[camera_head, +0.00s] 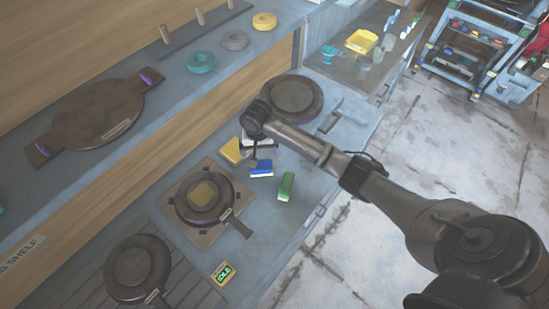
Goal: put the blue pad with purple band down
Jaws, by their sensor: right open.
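A small blue pad (261,169) lies on the lower grey-blue counter (275,222), near the middle of the view. A pale edge shows on it, but I cannot make out a purple band at this size. My right gripper (252,159) points down right at the blue pad's upper left end and is open. The wrist above it hides part of the counter. I cannot tell whether the fingers touch the pad. A green block (286,186) lies to the right of the pad, and a yellow block (233,151) lies to its left. My left gripper is not in view.
A round pan (188,203) with a yellow piece sits on a square board. Another dark pan (137,268) stands lower left, and a dark round plate (293,98) lies behind my wrist. The shelf holds coloured rings (201,62).

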